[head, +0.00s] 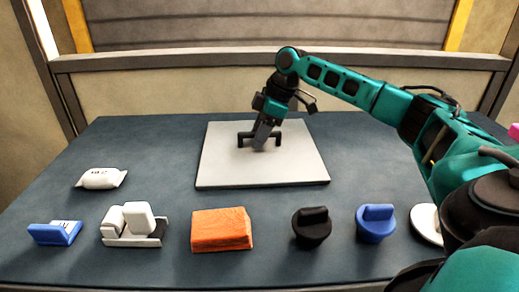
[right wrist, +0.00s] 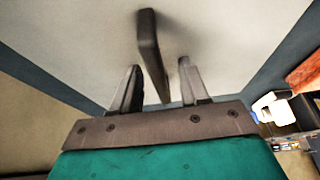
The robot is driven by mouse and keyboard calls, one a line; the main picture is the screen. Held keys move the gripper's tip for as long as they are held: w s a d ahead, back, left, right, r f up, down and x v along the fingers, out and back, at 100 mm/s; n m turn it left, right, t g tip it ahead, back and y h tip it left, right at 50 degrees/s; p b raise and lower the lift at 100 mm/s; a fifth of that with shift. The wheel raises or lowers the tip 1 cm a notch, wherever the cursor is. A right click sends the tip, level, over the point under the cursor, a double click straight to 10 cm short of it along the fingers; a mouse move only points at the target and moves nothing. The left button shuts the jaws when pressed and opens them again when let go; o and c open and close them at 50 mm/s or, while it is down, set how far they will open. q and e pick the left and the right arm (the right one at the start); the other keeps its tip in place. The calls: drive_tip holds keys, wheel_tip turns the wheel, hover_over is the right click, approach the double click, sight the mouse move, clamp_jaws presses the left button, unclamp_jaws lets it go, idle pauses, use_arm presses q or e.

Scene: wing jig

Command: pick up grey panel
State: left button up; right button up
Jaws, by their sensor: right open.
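The grey panel (head: 225,170) is a pale flat square lying at the back middle of the table. A dark bar handle (head: 278,139) stands up from its middle. My right gripper (head: 262,142) points down over the panel at the handle and hides part of it. In the right wrist view, the gripper (right wrist: 159,66) is open, with the dark handle (right wrist: 150,45) running between its two fingers. I cannot tell whether either finger touches it. The pale panel (right wrist: 80,40) fills the background there. My left gripper is not in view.
Along the front of the dark table (head: 150,140) are a blue block (head: 55,233), white parts (head: 137,220), an orange block (head: 221,230), a black knob (head: 311,229), a blue knob (head: 376,224) and a white disc (head: 424,225). A white pouch (head: 101,178) lies left.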

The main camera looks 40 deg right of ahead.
drive_tip(key=shift+c, duration=0.2)
clamp_jaws()
drive_tip(key=shift+r, duration=0.1)
